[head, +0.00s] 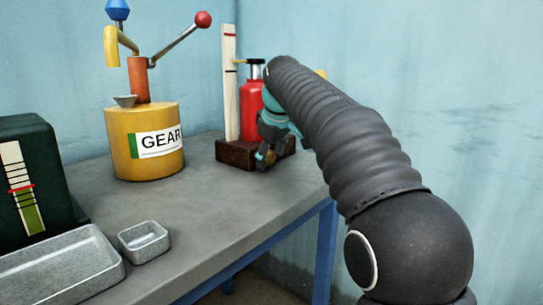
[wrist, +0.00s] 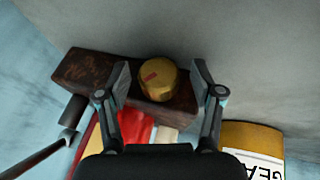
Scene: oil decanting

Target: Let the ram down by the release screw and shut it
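The red jack (head: 250,97) stands upright on a dark brown block (head: 232,153) at the back of the bench, its black top level with the upper part of a pale post (head: 230,105) bearing a red line. My arm hides its right side. In the wrist view a brass knob with a red mark (wrist: 157,78), apparently the release screw, sits at the brown block (wrist: 82,68). My gripper (wrist: 161,82) is open, with one finger on each side of the knob and a gap showing on both sides. In the head view my teal gripper (head: 268,150) is low in front of the jack.
A yellow drum labelled GEAR (head: 150,160) with a pump and red-balled lever stands left of the jack. A small metal tray (head: 143,240), a larger tray (head: 60,275) and a dark green box with a scale (head: 48,150) are at the left. The bench front is clear.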

